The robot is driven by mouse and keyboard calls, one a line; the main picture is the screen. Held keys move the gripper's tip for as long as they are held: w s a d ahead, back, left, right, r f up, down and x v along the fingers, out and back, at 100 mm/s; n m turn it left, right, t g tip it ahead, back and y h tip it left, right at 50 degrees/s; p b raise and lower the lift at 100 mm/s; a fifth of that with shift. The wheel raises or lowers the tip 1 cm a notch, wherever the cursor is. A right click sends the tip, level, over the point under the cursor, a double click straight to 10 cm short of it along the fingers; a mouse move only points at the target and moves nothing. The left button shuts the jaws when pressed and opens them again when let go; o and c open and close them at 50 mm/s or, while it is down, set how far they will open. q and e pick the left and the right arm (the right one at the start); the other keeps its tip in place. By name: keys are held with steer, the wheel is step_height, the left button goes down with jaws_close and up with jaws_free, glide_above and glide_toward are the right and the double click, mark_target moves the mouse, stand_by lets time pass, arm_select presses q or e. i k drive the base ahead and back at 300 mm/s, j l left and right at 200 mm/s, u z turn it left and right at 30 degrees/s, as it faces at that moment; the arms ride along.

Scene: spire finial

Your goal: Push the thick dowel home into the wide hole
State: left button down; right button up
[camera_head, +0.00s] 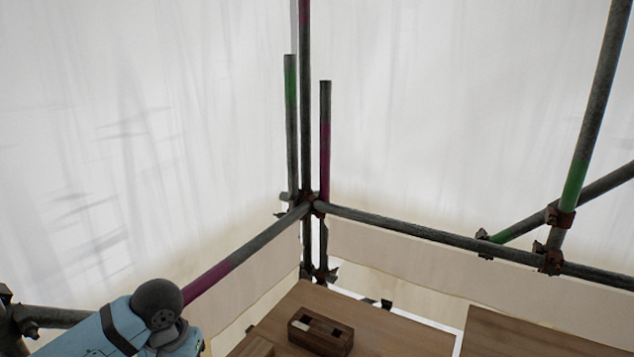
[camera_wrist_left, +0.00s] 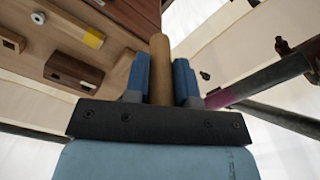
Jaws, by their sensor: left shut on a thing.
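In the left wrist view my left gripper (camera_wrist_left: 161,80) is shut on a tan round dowel (camera_wrist_left: 160,52), held between its blue fingers. The dowel's far end points away from the palm. In the head view a dark wooden block (camera_head: 320,340) with openings in its top sits on the wooden table; one opening looks dark and one has a pale patch. I cannot tell which one is the wide hole. The dowel and my left fingers do not show in the head view; only my left arm shows at lower left. My right gripper is in neither view.
In the wrist view, several wooden blocks lie on the table, including one with a dark hole (camera_wrist_left: 73,73) and a piece with a yellow band (camera_wrist_left: 92,38). Scaffold poles (camera_head: 306,130) stand behind the table (camera_head: 395,335). The table right of the dark block is clear.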

mark_target(306, 329)
steer(key=i+j+z, duration=0.15)
steer(key=z, duration=0.3)
steer(key=i+j+z, duration=0.1)
steer(key=j+z, duration=0.25)
steer(key=z, duration=0.15)
